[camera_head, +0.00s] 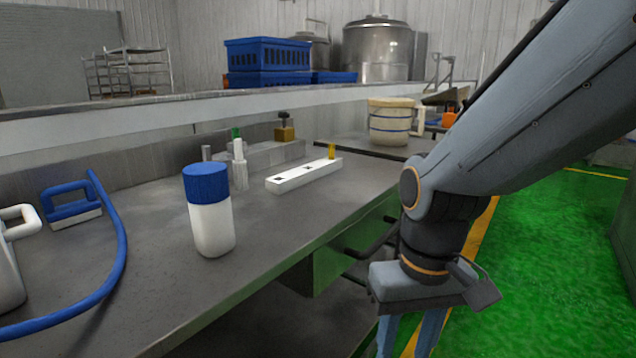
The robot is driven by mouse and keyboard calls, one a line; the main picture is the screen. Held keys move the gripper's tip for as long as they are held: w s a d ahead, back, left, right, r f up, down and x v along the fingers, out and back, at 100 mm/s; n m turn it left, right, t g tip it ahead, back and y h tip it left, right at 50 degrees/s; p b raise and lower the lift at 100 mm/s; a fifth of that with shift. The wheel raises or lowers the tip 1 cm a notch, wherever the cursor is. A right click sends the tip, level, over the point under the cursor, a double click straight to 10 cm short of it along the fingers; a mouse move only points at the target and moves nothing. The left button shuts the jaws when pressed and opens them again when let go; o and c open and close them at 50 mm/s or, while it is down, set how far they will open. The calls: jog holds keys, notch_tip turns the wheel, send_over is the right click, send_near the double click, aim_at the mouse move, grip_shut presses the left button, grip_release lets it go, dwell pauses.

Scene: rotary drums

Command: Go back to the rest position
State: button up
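My gripper (410,340) hangs at the lower right, over the green floor just off the front edge of the bench. Its two blue-grey fingers point down and stand apart, with a gap between them. Their tips are cut off by the bottom of the picture. Nothing shows between the visible parts of the fingers. My arm comes down from the upper right and hides part of the floor behind it.
A white bottle with a blue cap (208,210) stands upright on the grey bench (150,240). A cream bucket (391,122) stands further back. Green floor (555,270) is clear at right.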

jog(key=d+r+m+p, duration=0.1)
jog(key=d+r+p, duration=0.5)
jog(key=p, duration=0.6)
jog(key=shift+s+d+r+m+h, duration=0.2)
jog(key=shift+d+r+m+h, duration=0.1)
jog(key=shift+d+r+m, duration=0.1)
